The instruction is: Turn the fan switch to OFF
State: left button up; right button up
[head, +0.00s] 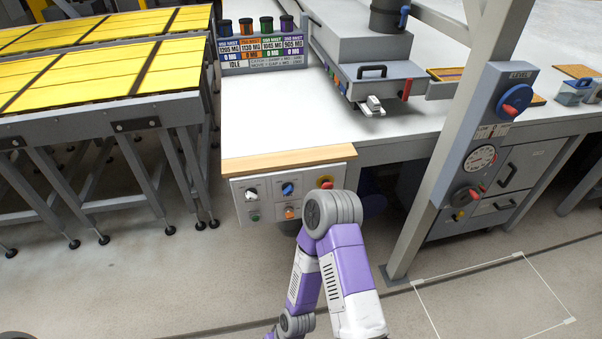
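A grey control panel (239,203) sits on the front of the white bench, under a wooden edge strip. It carries a white knob (251,194), a blue knob (288,189), a green button (254,217), an orange button (289,213) and a red knob on yellow (325,183). The labels are too small to read, so I cannot tell which is the fan switch or how it is set. One of my purple and white arms is bent in front of the panel's lower right and hides part of it. Neither gripper shows.
A grey machine (372,60) stands on the bench. Yellow-topped tables (100,75) stand left. Floor left of the panel is clear.

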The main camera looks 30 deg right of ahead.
aim_at(287, 188)
jog(key=z, duration=1)
jog(key=k, duration=0.65)
jog(key=u, duration=0.45)
jog(key=i, duration=1.05)
jog(key=z, duration=0.2)
